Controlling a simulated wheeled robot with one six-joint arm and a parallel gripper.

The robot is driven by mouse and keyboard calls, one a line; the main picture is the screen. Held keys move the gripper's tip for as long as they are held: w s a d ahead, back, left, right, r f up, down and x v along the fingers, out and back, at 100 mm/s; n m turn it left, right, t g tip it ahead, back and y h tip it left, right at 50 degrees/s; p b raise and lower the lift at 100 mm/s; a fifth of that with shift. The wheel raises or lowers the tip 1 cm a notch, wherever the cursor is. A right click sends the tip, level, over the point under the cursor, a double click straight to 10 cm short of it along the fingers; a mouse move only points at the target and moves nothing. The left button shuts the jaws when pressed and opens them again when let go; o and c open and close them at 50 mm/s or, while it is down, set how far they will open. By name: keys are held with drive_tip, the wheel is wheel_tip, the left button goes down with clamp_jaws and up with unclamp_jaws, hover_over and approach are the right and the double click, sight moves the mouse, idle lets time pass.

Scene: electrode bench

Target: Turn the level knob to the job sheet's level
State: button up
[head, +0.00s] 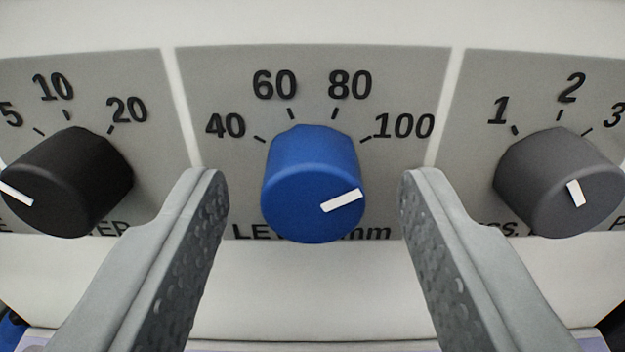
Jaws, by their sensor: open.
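The blue level knob (311,185) sits in the middle of the head view on a grey panel labelled "LE… mm", partly covered by the knob. Its scale reads 40, 60, 80 and 100. The white pointer mark (342,200) on its face points right and slightly up, toward the 100 side. My gripper (314,190) is open, with one finger left and one finger right of the blue knob. Gaps show between both fingers and the knob, so it appears untouched. The job sheet is not in view.
A black knob (75,180) with marks 5, 10 and 20 stands to the left. A grey knob (560,182) with marks 1, 2 and 3 stands to the right. Each is close to the outer side of a finger. Pale housing (310,290) lies below the panels.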

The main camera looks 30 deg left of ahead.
drive_tip(key=shift+c, duration=0.2)
drive_tip(key=c, duration=0.9)
drive_tip(key=shift+c, duration=0.2)
